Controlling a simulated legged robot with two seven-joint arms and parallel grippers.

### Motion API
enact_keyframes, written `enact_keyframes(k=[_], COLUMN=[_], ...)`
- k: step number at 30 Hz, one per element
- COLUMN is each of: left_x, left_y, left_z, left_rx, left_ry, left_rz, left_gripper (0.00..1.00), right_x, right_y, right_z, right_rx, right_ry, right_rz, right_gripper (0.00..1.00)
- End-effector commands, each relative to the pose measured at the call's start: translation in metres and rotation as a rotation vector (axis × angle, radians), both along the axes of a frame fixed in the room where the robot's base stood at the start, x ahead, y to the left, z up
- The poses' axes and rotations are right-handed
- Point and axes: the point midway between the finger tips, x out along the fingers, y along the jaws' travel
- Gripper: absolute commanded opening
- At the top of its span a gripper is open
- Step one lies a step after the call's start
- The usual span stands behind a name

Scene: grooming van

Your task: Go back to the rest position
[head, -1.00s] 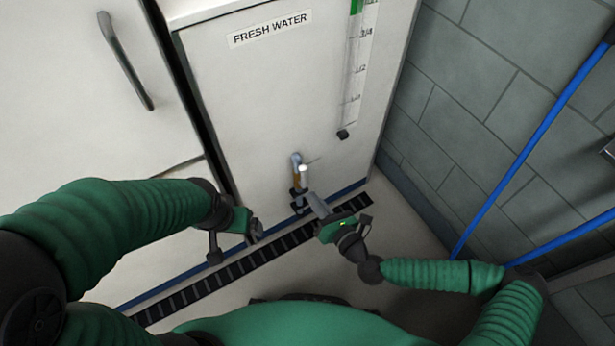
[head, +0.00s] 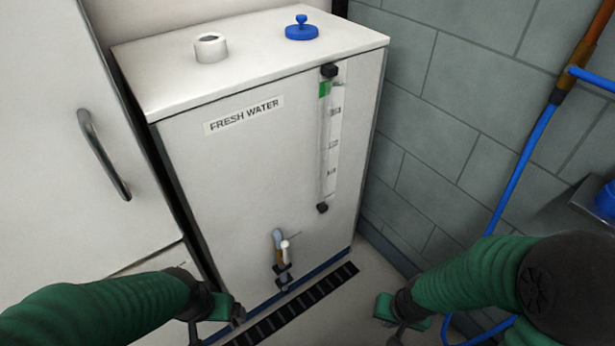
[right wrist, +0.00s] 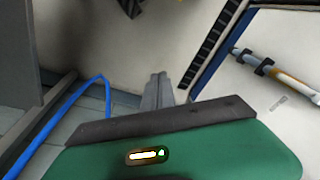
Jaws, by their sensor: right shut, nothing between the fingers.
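My right gripper (head: 390,312) is at the lower right in the head view, cut off partly by the bottom edge and clear of the tank. In the right wrist view its grey fingers (right wrist: 157,92) are together with nothing between them. My left gripper (head: 222,312) is at the lower left in the head view, in front of the tank's lower left corner. Its fingers are too hidden to tell open from shut. Neither gripper visibly holds anything.
The white fresh water tank (head: 225,165) stands ahead, with a tap (head: 281,255) low on its front. A blue cap (head: 301,29) sits on its top. A black floor grate (head: 300,305) runs along its base. A blue hose (head: 522,170) hangs on the grey wall at right.

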Motion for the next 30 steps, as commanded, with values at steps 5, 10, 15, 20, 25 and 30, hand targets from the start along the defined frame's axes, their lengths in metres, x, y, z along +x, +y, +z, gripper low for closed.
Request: enact_keyframes(k=[5,10,15,20,25,30], left_x=[0.000,-0.001,0.000,0.000,0.000,0.000], left_y=[0.000,0.000,0.000,0.000,0.000,0.000], left_z=[0.000,0.037,0.092,0.158,0.248,0.319], left_rx=[0.000,0.000,0.000,0.000,0.000,0.000], left_ry=[0.000,0.002,-0.001,0.000,0.000,-0.001], left_rz=[0.000,0.000,0.000,0.000,0.000,0.000], left_gripper=[0.90,0.90,0.90,0.90,0.90,0.90], right_x=[-0.006,-0.014,-0.013,-0.013,-0.013,-0.013], right_y=[-0.004,-0.001,-0.001,-0.002,-0.001,-0.001], right_z=[0.058,0.119,0.173,0.239,0.329,0.400], right_rx=[-0.078,-0.090,-0.090,-0.091,-0.091,-0.091], right_ry=[-0.055,-0.072,-0.072,-0.074,-0.074,-0.074], right_rz=[0.201,0.304,0.303,0.301,0.301,0.301], right_gripper=[0.00,0.00,0.00,0.00,0.00,0.00])
